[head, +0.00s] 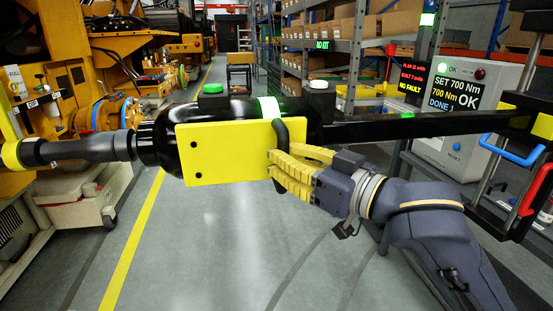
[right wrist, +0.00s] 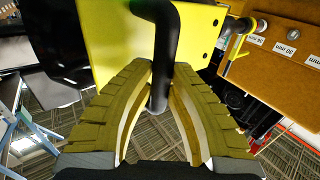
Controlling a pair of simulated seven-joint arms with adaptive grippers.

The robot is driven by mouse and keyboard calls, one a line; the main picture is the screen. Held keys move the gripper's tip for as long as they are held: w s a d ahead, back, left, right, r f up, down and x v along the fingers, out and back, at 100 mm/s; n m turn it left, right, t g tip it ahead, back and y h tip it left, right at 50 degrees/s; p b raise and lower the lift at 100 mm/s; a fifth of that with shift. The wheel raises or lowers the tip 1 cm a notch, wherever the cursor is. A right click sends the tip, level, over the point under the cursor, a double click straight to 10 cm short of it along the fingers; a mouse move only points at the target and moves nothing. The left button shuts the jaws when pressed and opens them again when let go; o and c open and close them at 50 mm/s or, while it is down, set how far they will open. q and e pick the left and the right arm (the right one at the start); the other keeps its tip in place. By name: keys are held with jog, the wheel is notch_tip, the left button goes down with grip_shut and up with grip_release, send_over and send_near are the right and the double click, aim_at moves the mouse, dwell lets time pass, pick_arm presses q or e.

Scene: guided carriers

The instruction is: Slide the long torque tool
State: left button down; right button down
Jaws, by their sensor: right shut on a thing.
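The long torque tool (head: 153,141) spans the head view, with a black cylinder body, a yellow plate (head: 225,165) and a grey nose reaching left to a yellow ring (head: 12,154). A black handle (head: 277,130) curves down at the plate's right edge. My right gripper (head: 276,168) is shut on this handle. In the right wrist view its yellow fingers (right wrist: 158,105) close around the black handle (right wrist: 166,50), beside the yellow plate (right wrist: 105,30). A lit green band (head: 269,108) shows on the body. My left gripper is not in view.
A black beam (head: 430,126) runs right from the tool to a frame with blue (head: 512,152) and red handles. A control box (head: 462,112) reads SET 700 Nm, 700 Nm OK, DONE 1. Yellow machinery (head: 100,113) stands left. The floor (head: 215,250) below is clear.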

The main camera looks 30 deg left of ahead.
jog(key=w+d, duration=0.9)
jog(key=shift+w+d+t, duration=0.3)
jog(key=shift+w+d, duration=0.05)
jog(key=c, duration=1.3)
grip_release()
jog(key=shift+s+a, duration=0.1)
jog(key=v, duration=1.2)
